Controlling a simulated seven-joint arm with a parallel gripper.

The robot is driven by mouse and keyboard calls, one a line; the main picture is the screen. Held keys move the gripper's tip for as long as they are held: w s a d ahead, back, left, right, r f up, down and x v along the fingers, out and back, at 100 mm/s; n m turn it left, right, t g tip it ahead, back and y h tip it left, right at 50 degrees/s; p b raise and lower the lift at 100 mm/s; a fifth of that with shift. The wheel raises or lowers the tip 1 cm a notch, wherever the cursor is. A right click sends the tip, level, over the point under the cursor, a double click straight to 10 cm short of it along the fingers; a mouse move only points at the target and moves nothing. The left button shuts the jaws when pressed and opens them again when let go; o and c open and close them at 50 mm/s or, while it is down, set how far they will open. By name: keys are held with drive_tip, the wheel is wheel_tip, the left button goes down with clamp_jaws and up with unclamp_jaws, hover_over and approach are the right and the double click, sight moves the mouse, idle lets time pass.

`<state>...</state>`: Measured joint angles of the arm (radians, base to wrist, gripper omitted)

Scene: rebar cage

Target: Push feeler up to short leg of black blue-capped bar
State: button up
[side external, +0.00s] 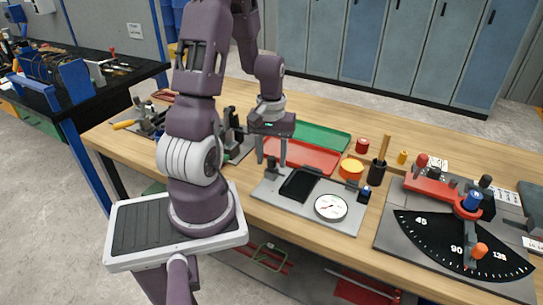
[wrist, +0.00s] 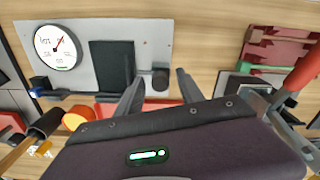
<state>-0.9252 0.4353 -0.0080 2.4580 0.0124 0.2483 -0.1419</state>
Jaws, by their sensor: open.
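My gripper (side external: 271,160) is open at the left end of a grey gauge plate (side external: 340,222). In the wrist view its fingers (wrist: 160,80) appear on either side of a small black upright post (wrist: 160,77), possibly the feeler's knob; I cannot tell whether they touch it. Beside the post is a flat black block (side external: 299,184). A white dial (side external: 331,207) sits on the plate's right part. A small blue piece (wrist: 38,82), like a cap, is at one end of a dark bar (wrist: 80,96) along the plate's edge. The bar's short leg cannot be made out.
Red (side external: 300,156) and green (side external: 322,138) trays lie behind the plate. An orange pot (side external: 351,168) and a dark cup (side external: 376,173) with a stick stand to its right. Farther right is an angle-marked bending plate (side external: 462,245) with a red lever. A black fixture (side external: 231,130) stands left.

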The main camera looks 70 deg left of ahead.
clamp_jaws()
idle(1.4)
